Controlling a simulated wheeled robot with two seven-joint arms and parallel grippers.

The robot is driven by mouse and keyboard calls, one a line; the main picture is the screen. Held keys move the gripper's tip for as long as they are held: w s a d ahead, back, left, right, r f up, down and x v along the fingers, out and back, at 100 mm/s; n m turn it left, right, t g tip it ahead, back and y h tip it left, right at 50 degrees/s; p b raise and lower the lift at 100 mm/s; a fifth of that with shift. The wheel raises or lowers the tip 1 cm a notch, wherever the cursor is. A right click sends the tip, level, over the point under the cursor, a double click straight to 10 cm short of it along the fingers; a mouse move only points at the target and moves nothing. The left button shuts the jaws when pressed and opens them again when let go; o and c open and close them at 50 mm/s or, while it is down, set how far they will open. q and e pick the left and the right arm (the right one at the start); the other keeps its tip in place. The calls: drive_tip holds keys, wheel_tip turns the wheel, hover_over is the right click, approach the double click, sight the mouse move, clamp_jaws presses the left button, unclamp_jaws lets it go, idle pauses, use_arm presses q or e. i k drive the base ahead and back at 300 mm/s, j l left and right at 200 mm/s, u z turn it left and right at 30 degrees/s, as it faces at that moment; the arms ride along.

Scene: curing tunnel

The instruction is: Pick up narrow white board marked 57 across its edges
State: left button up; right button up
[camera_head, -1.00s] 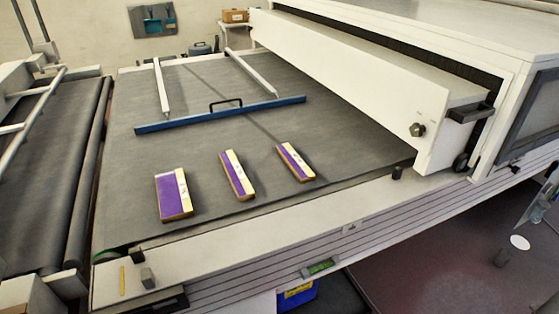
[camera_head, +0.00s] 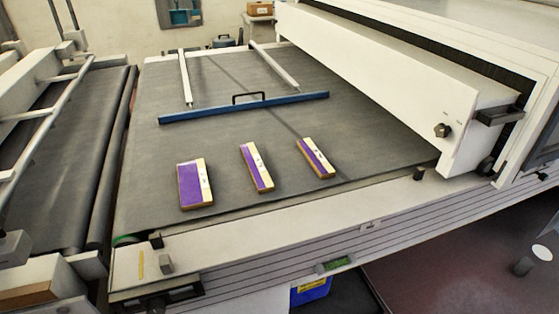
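Three small boards lie flat and apart on the grey belt near its front edge in the head view. Each has a purple face, a pale strip with a small dark mark, and brown edges. The left board (camera_head: 190,186) is the widest. The middle board (camera_head: 254,168) and the right board (camera_head: 314,159) are narrower. The marks are too small to read, so I cannot tell which is marked 57. Neither of my grippers is in view.
A blue bar (camera_head: 245,108) with a black handle crosses the belt (camera_head: 225,135) behind the boards. Two pale rails run back from it. The white tunnel housing (camera_head: 400,85) stands at right. A dark roller conveyor (camera_head: 65,155) lies at left. The front ledge (camera_head: 290,215) is mostly clear.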

sight(263, 183)
drive_tip(key=i+l, duration=0.1)
drive_tip(key=l, duration=0.8)
drive_tip(key=i+l, duration=0.1)
drive_tip(key=l, duration=0.8)
